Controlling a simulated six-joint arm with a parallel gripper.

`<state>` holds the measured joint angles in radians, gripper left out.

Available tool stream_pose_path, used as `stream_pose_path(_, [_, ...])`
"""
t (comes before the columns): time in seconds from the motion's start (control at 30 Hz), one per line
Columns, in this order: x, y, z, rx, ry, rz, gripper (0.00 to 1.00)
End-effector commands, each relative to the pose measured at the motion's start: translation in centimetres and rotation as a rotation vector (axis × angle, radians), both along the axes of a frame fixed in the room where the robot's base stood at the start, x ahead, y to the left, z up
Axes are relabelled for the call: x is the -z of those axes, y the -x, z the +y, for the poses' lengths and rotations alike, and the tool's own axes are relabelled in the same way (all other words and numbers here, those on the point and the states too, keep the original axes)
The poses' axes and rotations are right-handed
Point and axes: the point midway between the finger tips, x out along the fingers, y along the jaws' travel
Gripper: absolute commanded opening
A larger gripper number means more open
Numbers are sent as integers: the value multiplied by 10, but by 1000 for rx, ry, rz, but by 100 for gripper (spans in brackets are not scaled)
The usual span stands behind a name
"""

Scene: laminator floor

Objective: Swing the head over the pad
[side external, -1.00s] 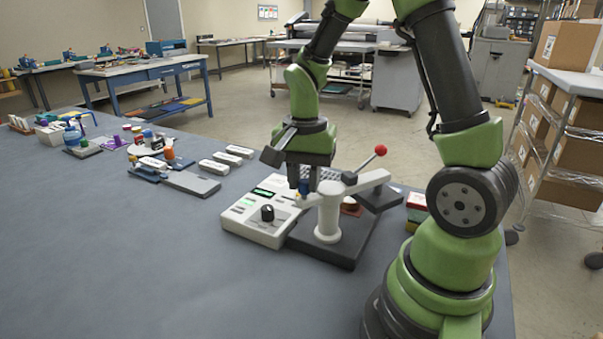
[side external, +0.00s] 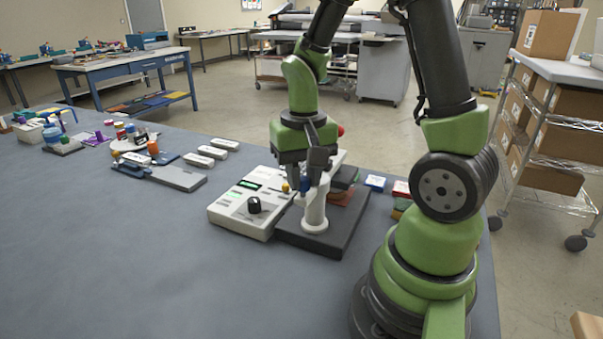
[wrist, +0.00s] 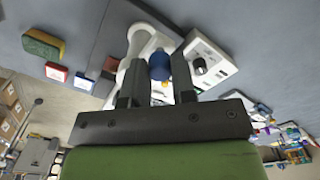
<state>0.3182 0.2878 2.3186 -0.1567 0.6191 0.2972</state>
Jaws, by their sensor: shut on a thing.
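My gripper (side external: 317,182) is shut on the blue knob (side external: 304,184) of the press's white swing arm. The wrist view shows the blue knob (wrist: 159,67) between the two fingers (wrist: 159,80). The white post (side external: 314,213) stands upright on the dark base plate (side external: 318,241). The red ball of the lever (side external: 340,130) is mostly hidden behind my gripper.
A white control box (side external: 248,207) with a black dial stands left of the base plate. A blue block (side external: 375,183), a red block (side external: 401,188) and a green sponge (wrist: 43,43) lie right of the press. The front left of the table is clear.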

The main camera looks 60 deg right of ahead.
Motion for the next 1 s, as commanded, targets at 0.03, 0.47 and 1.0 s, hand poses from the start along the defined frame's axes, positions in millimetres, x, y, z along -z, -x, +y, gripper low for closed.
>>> stream_pose_path(0.03, [-1,0,0,-5,2,-1,0])
stream_pose_path(0.47, [0,1,-1,-6,1,1,43])
stream_pose_path(1.0, [-21,0,-1,-6,3,-5,50])
